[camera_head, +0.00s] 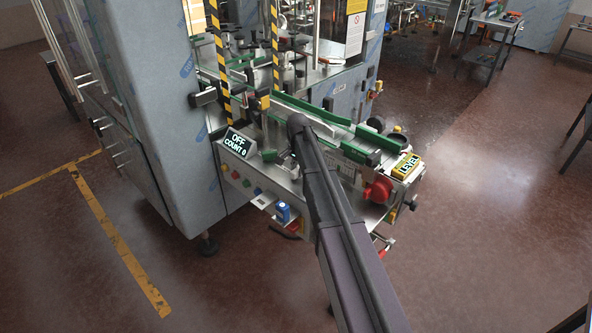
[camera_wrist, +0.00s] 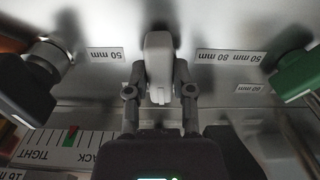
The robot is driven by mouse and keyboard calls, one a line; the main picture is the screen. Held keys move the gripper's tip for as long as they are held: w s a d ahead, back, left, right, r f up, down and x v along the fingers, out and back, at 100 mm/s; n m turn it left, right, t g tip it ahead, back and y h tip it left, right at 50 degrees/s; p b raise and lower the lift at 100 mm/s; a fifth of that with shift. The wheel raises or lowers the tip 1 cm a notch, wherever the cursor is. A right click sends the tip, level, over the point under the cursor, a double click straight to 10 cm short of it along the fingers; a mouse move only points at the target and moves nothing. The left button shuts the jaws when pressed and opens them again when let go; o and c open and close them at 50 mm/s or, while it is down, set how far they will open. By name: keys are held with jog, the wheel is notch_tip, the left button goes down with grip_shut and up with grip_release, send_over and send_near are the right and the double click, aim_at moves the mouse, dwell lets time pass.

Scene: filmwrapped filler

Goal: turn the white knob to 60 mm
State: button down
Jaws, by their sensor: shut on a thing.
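The white knob (camera_wrist: 158,58) is a pale, upright, rounded bar in the upper middle of the wrist view. My gripper (camera_wrist: 160,84) is shut on it, with one finger on each side. Printed labels flank the knob on the metal panel: "50 mm" (camera_wrist: 105,54) to the left and "50 mm 80 mm" (camera_wrist: 231,57) to the right. A smaller label (camera_wrist: 251,88), hard to read, is below the right one. I cannot tell which mark the knob points to. In the head view my arm hides the knob and my gripper.
A tight-slack scale (camera_wrist: 68,138) with red and green marks is at lower left in the wrist view. A dark clamp (camera_wrist: 38,75) and a green part (camera_wrist: 298,75) flank the gripper. The head view shows an "OFF COUNT 0" display (camera_head: 237,143) and a red knob (camera_head: 378,190).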

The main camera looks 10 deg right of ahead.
jog(key=m, duration=0.6)
jog(key=shift+s+m, duration=0.2)
jog(key=shift+m, duration=0.1)
dwell(0.3)
jog(key=shift+c, duration=2.4)
grip_release()
jog(key=shift+w, duration=0.1)
jog(key=shift+w+r, duration=0.1)
